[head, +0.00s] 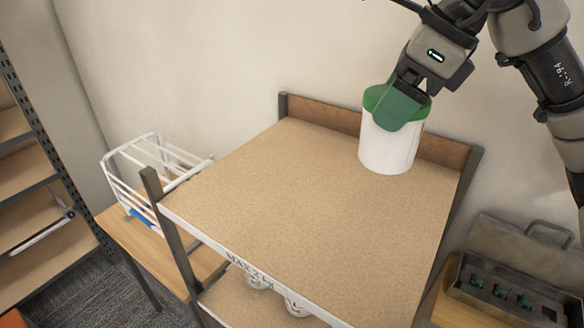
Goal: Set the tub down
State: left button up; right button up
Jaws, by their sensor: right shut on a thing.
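A white tub (388,146) with a green rim is at the back right of the shelf unit's top board (300,215). It looks upright. My right gripper (399,103) comes down from above and is shut on the tub at its rim. Its green fingers hide part of the rim and the near wall. I cannot tell whether the tub's base touches the board or is just above it. My left gripper is not in view.
The rest of the top board is bare, with a raised back edge (330,115) and corner posts. A white wire rack (150,170) stands on a wooden table at left. A grey toolbox (515,270) is at lower right. White cups (297,305) sit on the shelf below.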

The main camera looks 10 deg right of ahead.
aim_at(377, 99)
jog(key=shift+w+a+r, duration=0.1)
jog(key=shift+a, duration=0.3)
jog(key=a, duration=0.1)
jog(key=a+p, duration=0.1)
jog(key=f, duration=0.1)
jog(key=shift+s+a, duration=0.3)
jog(key=shift+a, duration=0.1)
jog(key=w+a+f+p, duration=0.2)
jog(key=a+f, duration=0.2)
jog(key=a, duration=0.2)
jog(key=shift+w+f+p, duration=0.15)
jog(key=shift+w+p, duration=0.15)
jog(key=shift+w, duration=0.05)
jog(key=shift+w+a+f, duration=0.2)
jog(key=shift+a+f, duration=0.1)
jog(key=shift+a, duration=0.15)
jog(key=shift+w+a+f, duration=0.2)
jog(key=shift+a+f, duration=0.05)
jog(key=shift+a, duration=0.15)
jog(key=shift+f+p, duration=0.2)
jog(key=shift+p, duration=0.1)
notch_tip(377, 99, down, 3)
jog(key=shift+s+d+f+p, duration=0.1)
jog(key=shift+p, duration=0.65)
jog(key=shift+f, duration=0.25)
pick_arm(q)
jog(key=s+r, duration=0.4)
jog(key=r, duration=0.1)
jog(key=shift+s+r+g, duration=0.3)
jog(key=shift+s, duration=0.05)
